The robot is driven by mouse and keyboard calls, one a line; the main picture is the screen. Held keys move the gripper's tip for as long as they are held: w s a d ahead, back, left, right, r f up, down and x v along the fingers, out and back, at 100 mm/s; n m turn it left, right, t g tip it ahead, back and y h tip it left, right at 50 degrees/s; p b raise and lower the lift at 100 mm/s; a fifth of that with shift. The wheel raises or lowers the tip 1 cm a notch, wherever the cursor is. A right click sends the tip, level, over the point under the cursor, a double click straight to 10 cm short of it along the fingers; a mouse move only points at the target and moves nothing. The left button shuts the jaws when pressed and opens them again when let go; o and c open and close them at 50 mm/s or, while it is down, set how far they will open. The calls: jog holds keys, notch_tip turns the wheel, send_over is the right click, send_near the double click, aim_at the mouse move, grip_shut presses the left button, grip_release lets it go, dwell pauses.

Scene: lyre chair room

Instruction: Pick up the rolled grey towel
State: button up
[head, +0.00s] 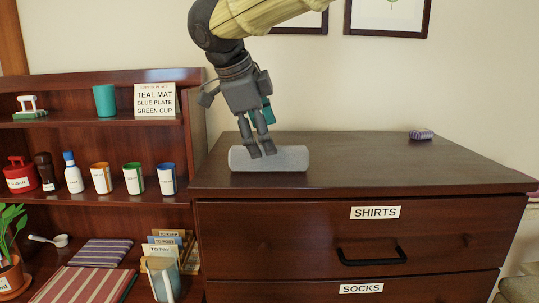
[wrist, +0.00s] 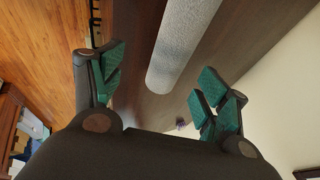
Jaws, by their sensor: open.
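The rolled grey towel (head: 290,159) lies on top of the dark wooden dresser, near its left front edge. My gripper (head: 262,152) points down, with its fingertips at the towel in the head view, where they hide part of it. In the wrist view the towel (wrist: 182,42) runs up between my gripper's (wrist: 160,95) two green-padded fingers, with a gap on each side. The fingers are spread open and nothing is held.
The dresser top (head: 400,165) is mostly clear; a small purple striped item (head: 421,135) lies at its back right. A shelf unit (head: 80,122) with cups, jars and a sign (head: 155,101) stands to the left. Framed pictures (head: 388,16) hang behind.

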send_over(267, 172)
jog(key=f, duration=0.2)
jog(key=f+p, duration=0.1)
jog(key=shift+w+a, duration=0.3)
jog(key=shift+a, duration=0.05)
jog(key=shift+s+d+f+p, duration=0.1)
jog(key=shift+s+f+p, duration=0.15)
jog(key=shift+f+p, duration=0.25)
jog(key=shift+x, duration=1.4)
jog(key=shift+r, duration=0.1)
jog(key=shift+s+r, duration=0.1)
jog(key=shift+s, duration=0.05)
jog(key=shift+c, duration=1)
jog(key=shift+a, duration=0.2)
jog(key=c, duration=1)
